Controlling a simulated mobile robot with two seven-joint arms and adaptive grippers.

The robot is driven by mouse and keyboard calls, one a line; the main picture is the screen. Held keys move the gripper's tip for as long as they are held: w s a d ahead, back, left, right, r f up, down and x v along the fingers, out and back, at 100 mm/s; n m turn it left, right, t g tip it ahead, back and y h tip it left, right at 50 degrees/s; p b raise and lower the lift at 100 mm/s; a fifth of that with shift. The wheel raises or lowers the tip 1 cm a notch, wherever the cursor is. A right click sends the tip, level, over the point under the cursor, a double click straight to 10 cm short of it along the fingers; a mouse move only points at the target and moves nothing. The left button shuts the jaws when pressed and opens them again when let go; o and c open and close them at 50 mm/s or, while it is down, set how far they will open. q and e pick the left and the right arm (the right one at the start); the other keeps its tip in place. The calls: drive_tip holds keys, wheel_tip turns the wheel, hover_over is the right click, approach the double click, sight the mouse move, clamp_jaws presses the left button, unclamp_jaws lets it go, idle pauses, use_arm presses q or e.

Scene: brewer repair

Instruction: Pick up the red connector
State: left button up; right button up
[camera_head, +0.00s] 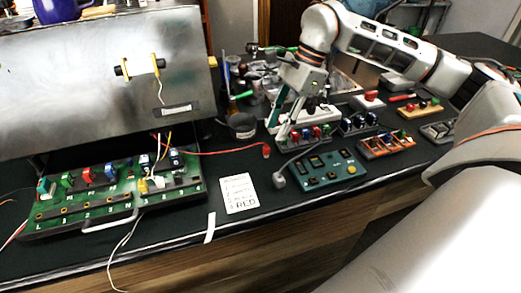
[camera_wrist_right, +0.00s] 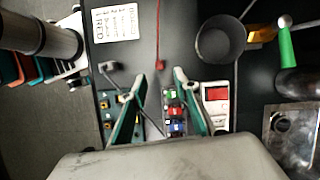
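In the right wrist view the red connector (camera_wrist_right: 160,65) shows just beyond the gap between my fingertips. My right gripper (camera_head: 284,122) is above the bench, behind and to the right of the connector in the head view. In the wrist view its two green-edged fingers (camera_wrist_right: 160,76) are spread wide with nothing held between them. My left gripper is not in view.
A black cup (camera_head: 242,125) stands near the connector. A printed card (camera_head: 240,194) and a button box (camera_head: 320,169) lie in front. The green board (camera_head: 105,200) with coloured plugs is at left. Trays of coloured parts (camera_head: 386,145) crowd the right. Bare bench surrounds the connector.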

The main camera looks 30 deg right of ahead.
sight(268, 146)
drive_tip(key=x, duration=0.6)
drive_tip(key=shift+a+f, duration=0.2)
drive_tip(key=shift+a, duration=0.1)
clamp_jaws()
